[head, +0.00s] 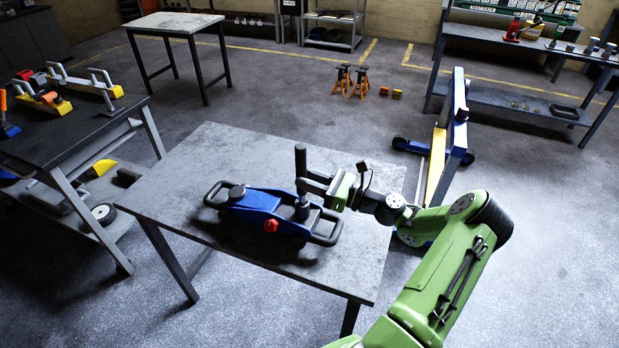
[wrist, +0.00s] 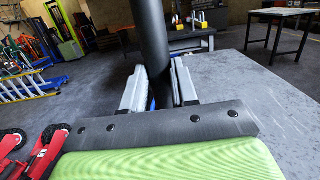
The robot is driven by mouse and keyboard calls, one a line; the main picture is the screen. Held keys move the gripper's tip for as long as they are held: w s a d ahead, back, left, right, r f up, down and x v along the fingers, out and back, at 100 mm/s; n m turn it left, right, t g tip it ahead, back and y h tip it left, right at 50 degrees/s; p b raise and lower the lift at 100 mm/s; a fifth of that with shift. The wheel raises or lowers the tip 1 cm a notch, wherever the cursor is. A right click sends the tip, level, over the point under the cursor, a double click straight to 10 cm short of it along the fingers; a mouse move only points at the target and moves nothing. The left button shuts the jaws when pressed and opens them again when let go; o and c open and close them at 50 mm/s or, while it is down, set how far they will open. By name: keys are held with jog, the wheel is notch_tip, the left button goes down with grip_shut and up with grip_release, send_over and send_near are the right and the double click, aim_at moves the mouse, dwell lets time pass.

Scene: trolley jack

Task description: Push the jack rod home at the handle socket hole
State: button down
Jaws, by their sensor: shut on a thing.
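The blue trolley jack (head: 258,203) lies on the grey table, with black loop handles at both ends and a red knob (head: 270,225) on its near side. A dark upright socket (head: 302,210) stands at its right part. My gripper (head: 306,184) is shut on the dark jack rod (head: 300,158), which stands upright above the socket. The rod also shows between the two grey fingers in the wrist view (wrist: 153,45). The fingers hide part of the rod in the head view, and I cannot tell whether its lower end is inside the hole.
The table (head: 160,190) has bare room left of and behind the jack. A dark bench (head: 60,140) with yellow and grey tools stands at the left. Orange stands (head: 350,80) are on the floor behind. A blue and yellow frame (head: 448,130) stands behind my arm at the right.

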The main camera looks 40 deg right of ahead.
jog(key=shift+f+b, duration=0.9)
jog(key=shift+f, duration=0.9)
jog(key=c, duration=0.8)
grip_release()
jog(key=p+v, duration=0.1)
jog(key=v, duration=1.4)
jog(key=shift+s+d+f, duration=0.1)
jog(key=shift+s+d, duration=0.1)
jog(key=shift+s, duration=0.15)
jog(key=shift+a, duration=0.1)
